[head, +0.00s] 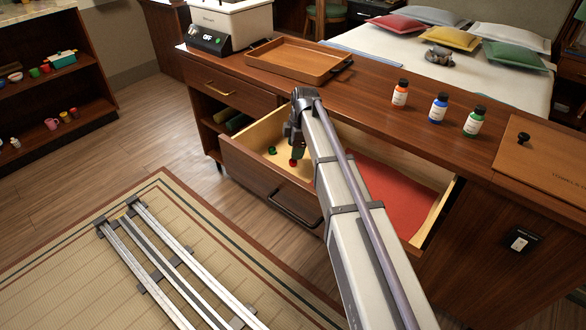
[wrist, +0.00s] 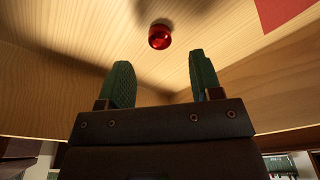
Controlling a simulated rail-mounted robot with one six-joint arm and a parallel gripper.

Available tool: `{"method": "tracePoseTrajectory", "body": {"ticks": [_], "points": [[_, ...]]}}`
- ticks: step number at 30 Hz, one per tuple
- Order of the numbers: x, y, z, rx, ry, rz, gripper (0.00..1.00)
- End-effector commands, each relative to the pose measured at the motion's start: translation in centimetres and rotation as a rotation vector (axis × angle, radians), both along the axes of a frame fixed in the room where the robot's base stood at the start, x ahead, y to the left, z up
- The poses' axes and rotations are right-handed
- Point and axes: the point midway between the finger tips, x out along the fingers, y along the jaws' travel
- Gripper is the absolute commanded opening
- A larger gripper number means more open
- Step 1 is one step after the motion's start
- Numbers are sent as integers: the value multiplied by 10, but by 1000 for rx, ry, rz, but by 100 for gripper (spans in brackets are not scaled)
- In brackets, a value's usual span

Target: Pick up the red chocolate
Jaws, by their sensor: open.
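The red chocolate (head: 292,162) is a small, round, shiny piece on the pale wooden floor of the open drawer (head: 262,135). It also shows in the wrist view (wrist: 160,37), beyond my fingertips and roughly midway between them. My gripper (wrist: 158,62) is open and empty, with its two green fingers apart on either side of the line to the chocolate. In the head view my gripper (head: 297,152) reaches down into the drawer close to the chocolate, and my arm hides part of the drawer.
A small green piece (head: 272,150) lies left of the chocolate. A red sheet (head: 392,195) covers the drawer's right part. The drawer walls surround my gripper. On the counter stand a wooden tray (head: 296,60) and three bottles, orange (head: 400,93), blue (head: 438,108) and green (head: 474,121).

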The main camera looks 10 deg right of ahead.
Motion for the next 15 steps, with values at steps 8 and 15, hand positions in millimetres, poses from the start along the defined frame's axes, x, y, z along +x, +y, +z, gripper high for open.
{"method": "tracePoseTrajectory", "body": {"ticks": [8, 15], "points": [[0, 5, -50, 0, 0, 0, 59], [0, 6, -49, 1, 0, 0, 59]]}}
